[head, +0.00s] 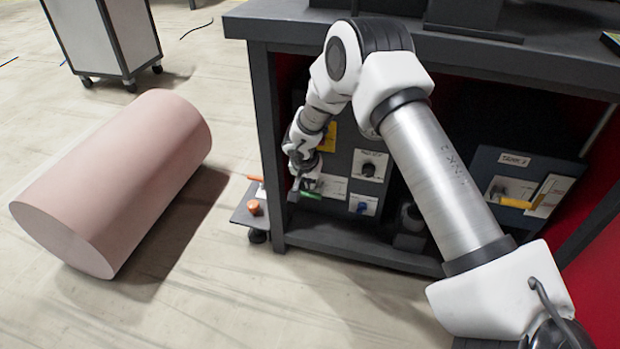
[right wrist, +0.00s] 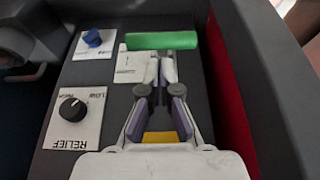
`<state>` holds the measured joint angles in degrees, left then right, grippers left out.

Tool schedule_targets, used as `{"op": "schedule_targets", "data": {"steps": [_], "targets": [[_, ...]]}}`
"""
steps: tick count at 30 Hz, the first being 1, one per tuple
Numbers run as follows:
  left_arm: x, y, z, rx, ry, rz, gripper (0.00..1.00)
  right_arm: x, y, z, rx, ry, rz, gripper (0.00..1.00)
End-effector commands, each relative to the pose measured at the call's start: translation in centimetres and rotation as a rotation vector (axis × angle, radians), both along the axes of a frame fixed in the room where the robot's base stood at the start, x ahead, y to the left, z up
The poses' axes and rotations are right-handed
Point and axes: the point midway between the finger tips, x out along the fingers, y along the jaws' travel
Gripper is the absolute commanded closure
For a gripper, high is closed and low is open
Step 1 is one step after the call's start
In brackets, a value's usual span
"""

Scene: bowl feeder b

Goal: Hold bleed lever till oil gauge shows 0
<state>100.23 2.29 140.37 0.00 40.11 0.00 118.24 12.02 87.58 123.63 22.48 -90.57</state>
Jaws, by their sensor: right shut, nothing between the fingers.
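A green lever handle (right wrist: 162,40) lies across the top of the grey panel in the right wrist view. It also shows in the head view (head: 311,195), low inside the bench. I cannot read its label, so I cannot tell whether it is the bleed lever. My right gripper (head: 294,190) is at this panel. In the right wrist view its shut, empty fingers (right wrist: 160,72) point at the green handle, with the tips close to it; I cannot tell whether they touch. I cannot make out an oil gauge. My left gripper is not in view.
A black RELIEF knob (right wrist: 74,109) and a blue knob (right wrist: 93,38) sit beside my fingers. A second panel (head: 530,180) with a yellow-orange handle stands to the right under the dark bench top (head: 480,50). A pink cylinder (head: 120,170) lies on the floor left.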

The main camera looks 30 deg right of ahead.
Motion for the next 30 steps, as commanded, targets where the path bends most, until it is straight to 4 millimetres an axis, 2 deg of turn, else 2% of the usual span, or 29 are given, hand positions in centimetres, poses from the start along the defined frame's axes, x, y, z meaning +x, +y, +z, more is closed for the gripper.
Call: {"op": "schedule_targets", "data": {"steps": [1,3,30], "targets": [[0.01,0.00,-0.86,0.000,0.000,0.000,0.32,-0.11,0.17,-0.83,0.000,0.000,0.000,1.00],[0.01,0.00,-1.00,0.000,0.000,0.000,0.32,-0.20,0.29,-0.96,0.000,-0.001,0.000,1.00],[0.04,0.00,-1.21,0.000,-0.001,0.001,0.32,-0.17,0.19,-1.53,-0.049,-0.044,0.000,1.00]]}}
